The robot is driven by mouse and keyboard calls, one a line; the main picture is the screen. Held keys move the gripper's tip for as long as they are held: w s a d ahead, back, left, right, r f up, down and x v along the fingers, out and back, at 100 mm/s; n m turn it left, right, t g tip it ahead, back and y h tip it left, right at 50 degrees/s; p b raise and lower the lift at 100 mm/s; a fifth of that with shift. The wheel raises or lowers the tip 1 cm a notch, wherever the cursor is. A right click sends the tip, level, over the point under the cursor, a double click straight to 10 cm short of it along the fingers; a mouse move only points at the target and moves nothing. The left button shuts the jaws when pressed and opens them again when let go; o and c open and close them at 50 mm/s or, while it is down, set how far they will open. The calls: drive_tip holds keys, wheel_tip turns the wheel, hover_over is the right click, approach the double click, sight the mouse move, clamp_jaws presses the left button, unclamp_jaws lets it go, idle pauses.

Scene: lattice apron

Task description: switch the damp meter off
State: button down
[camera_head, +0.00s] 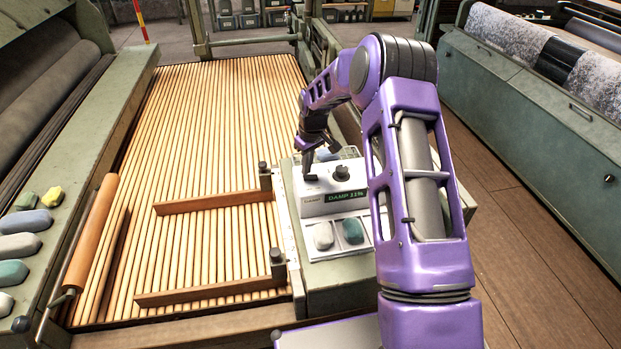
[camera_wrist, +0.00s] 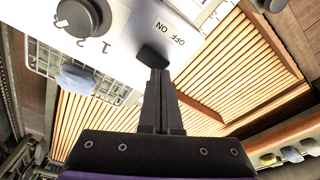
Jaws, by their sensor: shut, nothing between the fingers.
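The damp meter (camera_head: 313,208) is a pale box on the side ledge of the slatted bed. Its dark display (camera_head: 345,196) shows green text that reads DAMP and a percentage. In the wrist view a black rocker switch (camera_wrist: 152,51) sits beside the printed words OFF and ON. A round dark knob (camera_wrist: 82,17), with marks 1 and 2, is on the same face; it also shows in the head view (camera_head: 342,173). My gripper (camera_head: 307,172) is shut and empty, pointing down over the switch. Its fingertips (camera_wrist: 154,68) partly overlap the switch; I cannot tell whether they touch.
A pale stone (camera_head: 323,236) and a teal stone (camera_head: 352,231) lie in front of the meter. Wooden bars (camera_head: 212,203) cross the slatted bed (camera_head: 215,110). Several stones line the left ledge. A blue-grey lump (camera_wrist: 77,79) lies in a wire rack behind the meter.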

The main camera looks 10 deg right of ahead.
sight(307, 177)
drive_tip(key=shift+f+b, duration=0.4)
drive_tip(key=shift+f, duration=0.3)
idle(0.3)
drive_tip(key=shift+r+p, duration=1.9)
drive_tip(key=shift+r, duration=1.7)
